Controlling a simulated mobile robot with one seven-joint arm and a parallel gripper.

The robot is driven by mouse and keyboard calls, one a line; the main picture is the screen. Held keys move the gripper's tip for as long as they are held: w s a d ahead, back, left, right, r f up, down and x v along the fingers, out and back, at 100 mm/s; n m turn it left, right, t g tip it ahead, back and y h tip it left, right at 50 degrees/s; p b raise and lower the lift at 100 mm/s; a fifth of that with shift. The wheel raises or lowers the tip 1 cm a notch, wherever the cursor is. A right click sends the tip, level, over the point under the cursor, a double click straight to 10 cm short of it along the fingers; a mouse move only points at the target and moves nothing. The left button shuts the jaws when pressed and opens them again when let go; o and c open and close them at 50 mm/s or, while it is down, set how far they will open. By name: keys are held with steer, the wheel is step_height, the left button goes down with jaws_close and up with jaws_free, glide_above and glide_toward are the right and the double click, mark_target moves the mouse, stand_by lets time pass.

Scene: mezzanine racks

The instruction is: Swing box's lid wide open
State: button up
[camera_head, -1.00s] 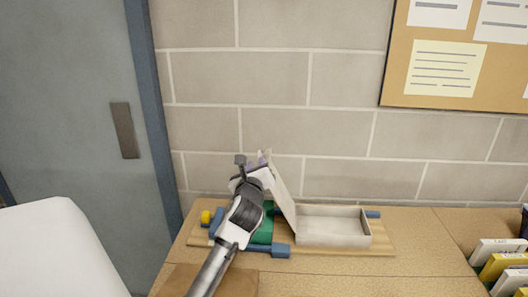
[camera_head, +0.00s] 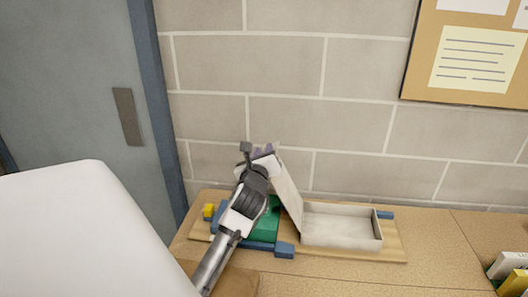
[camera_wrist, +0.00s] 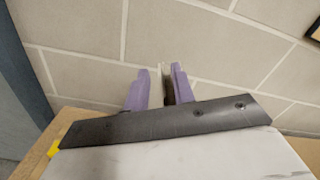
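The pale grey box (camera_head: 342,243) sits on a wooden board at the back of the table, and its inside looks empty. Its lid (camera_head: 289,188) is raised, hinged at the box's left side and tilted up and to the left past upright. My gripper (camera_head: 263,151) is at the lid's upper edge, on its left. In the wrist view my gripper's purple fingers (camera_wrist: 160,88) stand apart, with a thin edge between them, nearer the right finger. Whether both fingers touch it cannot be told.
A green block (camera_head: 267,222), a blue block (camera_head: 284,250) and a yellow piece (camera_head: 208,211) are on the board (camera_head: 372,253) around the box. A brick wall stands close behind. Folders (camera_head: 510,265) stand at the right.

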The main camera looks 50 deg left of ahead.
steer(key=shift+c, duration=0.5)
jaws_close()
stand_by(0.8)
